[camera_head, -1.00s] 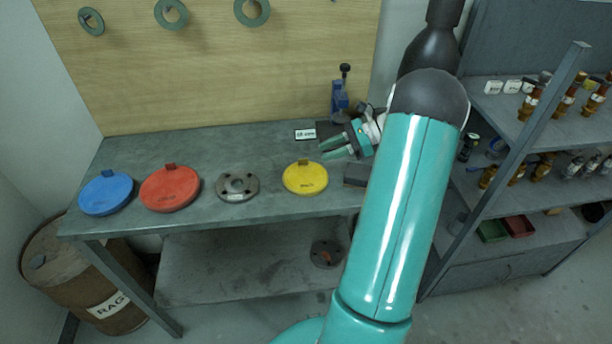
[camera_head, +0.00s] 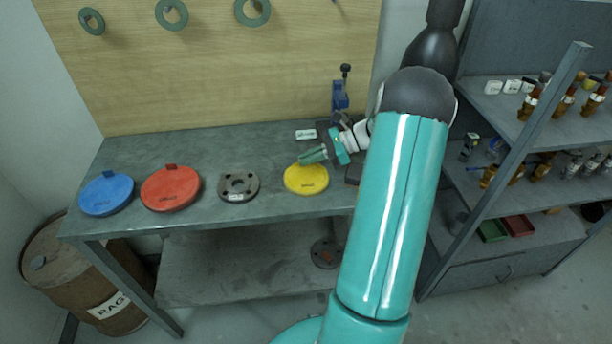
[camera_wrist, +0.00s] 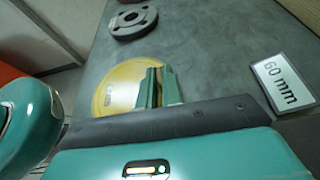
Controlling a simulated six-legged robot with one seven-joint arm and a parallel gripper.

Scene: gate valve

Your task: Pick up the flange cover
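The yellow flange cover (camera_head: 306,182), a flat disc, lies on the workbench. It also shows in the wrist view (camera_wrist: 122,85), partly behind my fingers. My gripper (camera_head: 312,155) is over its back edge, where its upright tab is hidden by the fingers. In the wrist view my gripper's two fingers (camera_wrist: 160,84) overlap the cover's right part, with a narrow gap between them. They look open. I cannot tell whether they touch the tab. A red cover (camera_head: 171,190) and a blue cover (camera_head: 107,195) lie farther left.
A grey metal flange (camera_head: 238,187) lies between the red and yellow covers. A "60 mm" sign (camera_wrist: 283,83) stands behind the yellow cover. A blue tool (camera_head: 341,95) stands at the back. Shelves with bottles (camera_head: 530,100) are at right. The bench's back left is clear.

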